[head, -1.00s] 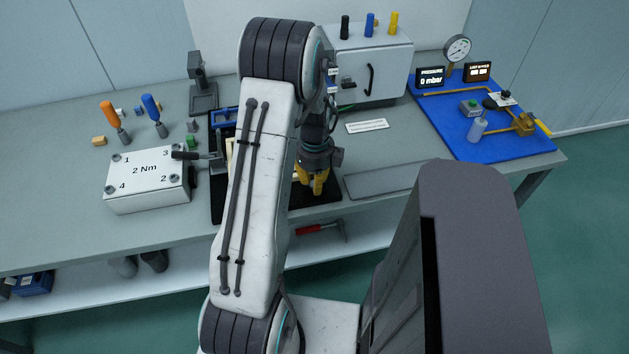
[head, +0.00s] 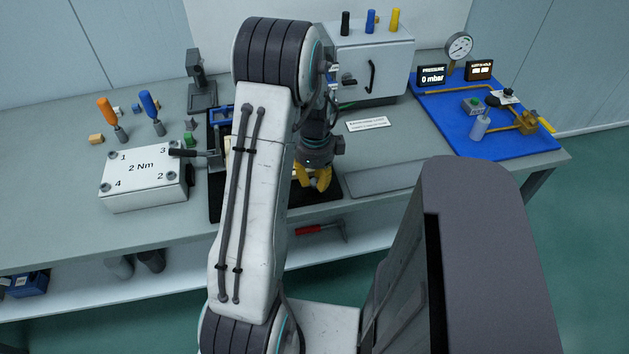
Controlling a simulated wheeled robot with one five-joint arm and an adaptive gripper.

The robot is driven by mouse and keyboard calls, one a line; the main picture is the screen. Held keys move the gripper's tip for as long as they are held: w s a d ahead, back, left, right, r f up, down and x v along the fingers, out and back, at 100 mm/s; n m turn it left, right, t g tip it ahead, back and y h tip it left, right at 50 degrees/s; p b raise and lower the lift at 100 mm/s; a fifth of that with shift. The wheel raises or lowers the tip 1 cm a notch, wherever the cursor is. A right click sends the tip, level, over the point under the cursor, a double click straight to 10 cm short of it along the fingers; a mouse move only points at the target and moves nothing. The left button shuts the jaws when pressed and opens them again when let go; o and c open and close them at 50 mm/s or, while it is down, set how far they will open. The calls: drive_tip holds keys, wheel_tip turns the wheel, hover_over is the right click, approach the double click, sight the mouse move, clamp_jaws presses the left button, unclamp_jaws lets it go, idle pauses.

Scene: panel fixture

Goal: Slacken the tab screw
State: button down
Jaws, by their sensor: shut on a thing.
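My gripper (head: 312,181) has yellow fingers and points down over the right part of a black mat (head: 331,189) on the bench. It is shut on a small grey piece (head: 313,183) between the fingertips. This piece may be the tab screw, but it is too small and too covered to be sure. My arm hides much of the mat and whatever stands on it to the left of the gripper.
A white box marked 2 Nm (head: 146,190) stands left of the mat. Orange (head: 106,109) and blue (head: 150,105) drivers stand behind it. A grey cabinet (head: 388,68) is behind. A blue board with a gauge (head: 520,148) lies right. A grey strip (head: 385,177) lies bare.

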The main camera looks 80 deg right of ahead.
drive_tip(key=shift+s+a+f+n, duration=0.1)
drive_tip(key=shift+a+f+n, duration=0.05)
drive_tip(key=shift+n, duration=0.65)
drive_tip(key=c, duration=1.2)
unclamp_jaws()
drive_tip(key=shift+s, duration=0.15)
drive_tip(key=shift+c, duration=0.2)
drive_tip(key=shift+o, duration=1.1)
drive_tip(key=shift+r, duration=0.2)
drive_tip(key=shift+d, duration=0.25)
drive_tip(key=shift+r, duration=0.1)
